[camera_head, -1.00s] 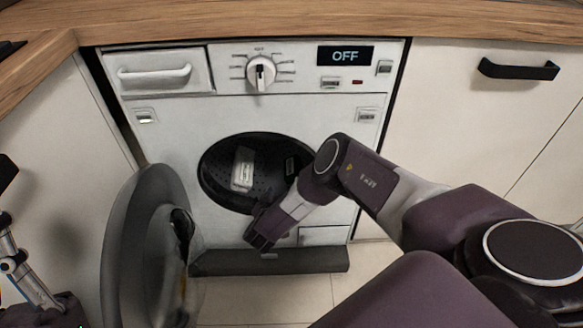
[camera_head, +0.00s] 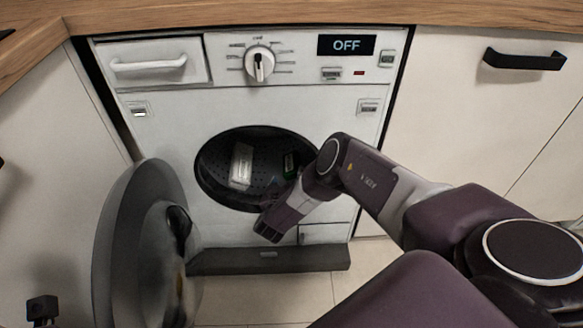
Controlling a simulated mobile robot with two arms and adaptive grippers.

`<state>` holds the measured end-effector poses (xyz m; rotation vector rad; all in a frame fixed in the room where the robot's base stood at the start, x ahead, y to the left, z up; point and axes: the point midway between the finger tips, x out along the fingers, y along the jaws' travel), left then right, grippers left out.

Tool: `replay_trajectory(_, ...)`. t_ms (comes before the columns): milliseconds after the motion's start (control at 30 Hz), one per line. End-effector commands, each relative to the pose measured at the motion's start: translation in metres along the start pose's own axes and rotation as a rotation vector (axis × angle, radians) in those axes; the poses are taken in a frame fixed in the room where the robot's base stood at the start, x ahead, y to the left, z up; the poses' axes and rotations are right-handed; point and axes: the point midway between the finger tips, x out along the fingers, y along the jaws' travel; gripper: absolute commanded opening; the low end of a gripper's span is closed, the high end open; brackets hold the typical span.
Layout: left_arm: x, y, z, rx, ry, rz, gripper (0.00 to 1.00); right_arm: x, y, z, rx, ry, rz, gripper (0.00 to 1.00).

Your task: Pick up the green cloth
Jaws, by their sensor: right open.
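A small dark green item, which looks like the green cloth (camera_head: 290,162), lies at the right side inside the washing machine drum (camera_head: 225,192). It is partly hidden by my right arm. My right gripper (camera_head: 268,230) is open and points down in front of the drum's lower right rim, apart from the green cloth. It is seen from behind, so the space between its fingers is hidden. A small dark part of my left gripper (camera_head: 42,308) shows at the bottom left; its jaws cannot be made out.
The round machine door (camera_head: 140,245) stands open on the left. A dark plinth flap (camera_head: 268,260) juts out below. Wooden worktop (camera_head: 300,14) runs above.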

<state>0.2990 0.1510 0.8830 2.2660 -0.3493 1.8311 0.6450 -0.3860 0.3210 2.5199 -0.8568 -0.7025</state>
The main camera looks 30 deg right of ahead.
Motion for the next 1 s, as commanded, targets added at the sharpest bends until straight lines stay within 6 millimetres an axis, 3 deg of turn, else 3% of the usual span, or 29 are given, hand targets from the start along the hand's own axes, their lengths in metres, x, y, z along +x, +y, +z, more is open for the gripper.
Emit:
replay_trajectory(33, -0.010, 0.000, 0.000, -0.001, 0.010, 0.000, 0.00, 0.010, 0.000, 0.004, 0.001, 0.002, 0.004, 0.67)
replay_trajectory(200, -0.023, 0.000, 0.003, 0.000, 0.006, 0.000, 0.00, 0.032, 0.001, 0.004, 0.002, 0.001, 0.003, 0.67)
replay_trajectory(567, -0.024, 0.000, 0.004, 0.000, 0.005, 0.000, 0.00, 0.038, 0.002, 0.001, 0.000, 0.000, 0.001, 0.67)
replay_trajectory(1000, -0.024, 0.000, 0.004, -0.001, 0.004, 0.000, 0.00, 0.038, 0.002, 0.001, 0.000, 0.000, 0.001, 0.22)
